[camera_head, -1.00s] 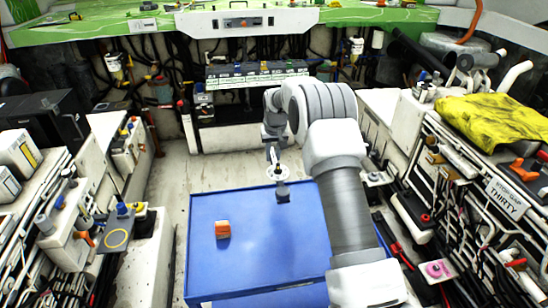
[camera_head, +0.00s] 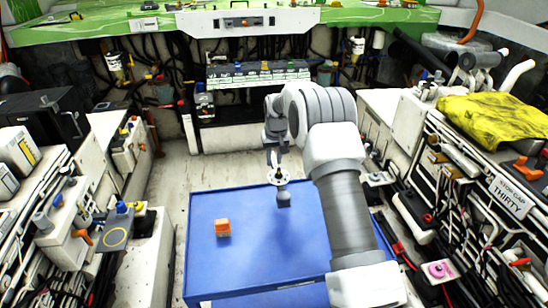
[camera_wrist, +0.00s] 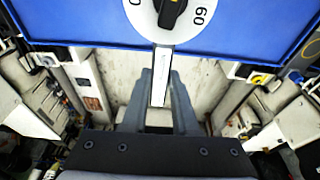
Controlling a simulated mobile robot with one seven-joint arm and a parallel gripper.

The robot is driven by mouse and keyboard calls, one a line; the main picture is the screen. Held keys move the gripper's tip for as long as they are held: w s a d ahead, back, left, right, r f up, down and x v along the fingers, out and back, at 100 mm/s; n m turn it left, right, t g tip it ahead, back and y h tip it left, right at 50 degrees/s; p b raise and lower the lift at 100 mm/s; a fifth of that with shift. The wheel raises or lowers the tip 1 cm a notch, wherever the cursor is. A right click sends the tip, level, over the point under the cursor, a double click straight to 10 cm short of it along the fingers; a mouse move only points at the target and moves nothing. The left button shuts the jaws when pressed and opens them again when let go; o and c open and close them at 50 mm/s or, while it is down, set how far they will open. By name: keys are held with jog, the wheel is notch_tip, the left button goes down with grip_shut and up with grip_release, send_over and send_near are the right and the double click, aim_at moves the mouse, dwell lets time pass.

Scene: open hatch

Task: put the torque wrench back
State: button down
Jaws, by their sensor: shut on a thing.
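The torque wrench (camera_head: 280,178) shows a pale round dial with a dark end hanging below it, over the blue tabletop in the head view. In the wrist view the wrench (camera_wrist: 188,32) has a white numbered dial with a black and yellow centre, and a narrow pale bar runs from it between my fingers. My gripper (camera_wrist: 160,85) is shut on this bar; in the head view my gripper (camera_head: 273,155) is small, above the dial. The wrench seems to be in the air, though its exact height above the table cannot be told.
The blue table (camera_head: 210,268) is mostly bare. An orange block (camera_head: 222,228) lies on its left part. Cluttered equipment racks with pipes and cables line both sides. A yellow cloth (camera_head: 490,118) lies on the right rack. A green-topped counter (camera_head: 80,30) stands at the back.

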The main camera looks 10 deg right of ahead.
jog(key=shift+s+f+b+x, duration=0.1)
jog(key=shift+s+b+x, duration=0.3)
jog(key=shift+b+x, duration=1)
jog(key=shift+s+f+b+x, duration=0.1)
jog(key=shift+s+b+x, duration=0.5)
jog(key=shift+x, duration=1.4)
jog(key=shift+s+f+b+x, duration=0.1)
jog(key=shift+s+b+x, duration=0.05)
jog(key=shift+b+x, duration=1.35)
jog(key=shift+w+f, duration=0.1)
jog(key=shift+f, duration=0.35)
jog(key=c, duration=0.6)
grip_release()
jog(key=shift+f, duration=0.1)
